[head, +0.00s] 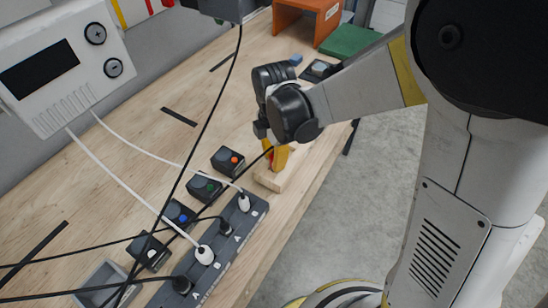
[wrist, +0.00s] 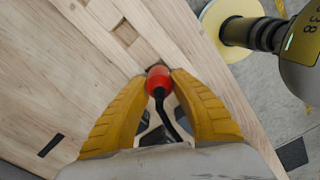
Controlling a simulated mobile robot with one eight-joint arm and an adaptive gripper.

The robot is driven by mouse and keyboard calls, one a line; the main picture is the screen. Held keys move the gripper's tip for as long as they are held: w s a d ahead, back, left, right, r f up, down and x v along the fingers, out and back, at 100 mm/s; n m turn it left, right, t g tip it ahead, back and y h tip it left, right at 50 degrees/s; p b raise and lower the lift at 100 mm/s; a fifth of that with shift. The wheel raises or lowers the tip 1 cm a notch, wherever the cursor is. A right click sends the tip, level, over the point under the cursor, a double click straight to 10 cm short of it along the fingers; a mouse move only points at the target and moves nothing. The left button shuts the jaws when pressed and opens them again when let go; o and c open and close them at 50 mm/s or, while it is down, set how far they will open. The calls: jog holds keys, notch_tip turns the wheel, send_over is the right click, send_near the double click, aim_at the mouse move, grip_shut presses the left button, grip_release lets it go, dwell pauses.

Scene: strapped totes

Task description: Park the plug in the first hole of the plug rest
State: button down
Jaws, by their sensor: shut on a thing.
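My gripper (wrist: 160,76) has its two yellow fingers closed on a red plug (wrist: 158,80), with a black cable running from the plug back toward my wrist. In the head view my gripper (head: 277,157) is low over the wooden plug rest (head: 268,179) near the table's right edge; the plug is mostly hidden there. In the wrist view the plug rest (wrist: 143,47) is a pale wooden block with square holes running to the upper left. The plug is at the end of that row nearest my fingers. I cannot tell whether its tip is in a hole.
A grey power strip (head: 232,235) holds white and black plugs, with several black button boxes, one with an orange button (head: 228,160), beside it. Black cables cross the table. A white panel (head: 62,62) is at upper left; an orange stand (head: 307,15) and green block (head: 349,40) are at the back.

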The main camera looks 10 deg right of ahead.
jog(key=shift+f+b, duration=0.4)
jog(key=shift+f, duration=0.15)
jog(key=c, duration=1.1)
grip_release()
jog(key=shift+c, duration=0.2)
jog(key=shift+r, duration=0.1)
